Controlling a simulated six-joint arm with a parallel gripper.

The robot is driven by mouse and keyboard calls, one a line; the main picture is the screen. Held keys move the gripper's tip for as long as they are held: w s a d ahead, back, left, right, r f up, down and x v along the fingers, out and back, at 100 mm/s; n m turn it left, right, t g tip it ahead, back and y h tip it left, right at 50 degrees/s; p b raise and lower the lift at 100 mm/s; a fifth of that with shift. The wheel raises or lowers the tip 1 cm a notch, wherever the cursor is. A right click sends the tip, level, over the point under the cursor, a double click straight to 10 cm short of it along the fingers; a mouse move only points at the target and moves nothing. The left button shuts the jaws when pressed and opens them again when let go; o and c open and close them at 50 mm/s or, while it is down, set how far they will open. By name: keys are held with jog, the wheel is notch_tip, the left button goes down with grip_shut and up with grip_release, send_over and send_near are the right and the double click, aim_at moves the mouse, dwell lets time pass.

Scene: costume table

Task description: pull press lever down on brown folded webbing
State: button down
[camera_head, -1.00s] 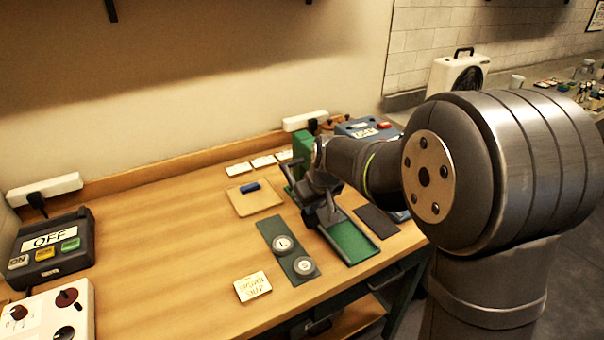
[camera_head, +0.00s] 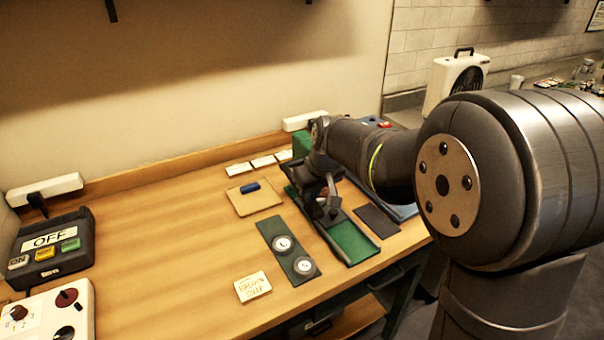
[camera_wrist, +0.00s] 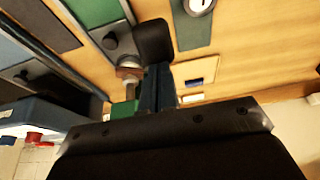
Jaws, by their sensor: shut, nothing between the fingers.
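The green press (camera_head: 350,242) stands at the right side of the table, its base toward the front edge and its green column (camera_head: 301,146) behind. My gripper (camera_head: 331,207) is over the press and hides most of its middle. In the wrist view my gripper (camera_wrist: 153,45) is shut with nothing between the fingers, beside the dark round-topped part (camera_wrist: 117,40) over the green base. The lever is not clearly visible now, and I cannot tell whether my gripper touches it. A small brown patch (camera_wrist: 129,69) shows near the fingers; I cannot tell whether it is the webbing.
A green plate with two round weights (camera_head: 284,243) and a lettered card (camera_head: 253,287) lie left of the press. A tan tray (camera_head: 240,204) holds a blue piece (camera_head: 250,187). A dark mat (camera_head: 377,219) lies right. An OFF box (camera_head: 50,247) stands far left; the table's middle-left is clear.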

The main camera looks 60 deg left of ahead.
notch_tip(320, 180, up, 11)
jog(key=shift+f, duration=0.2)
dwell(0.6)
jog(key=shift+f, duration=2.35)
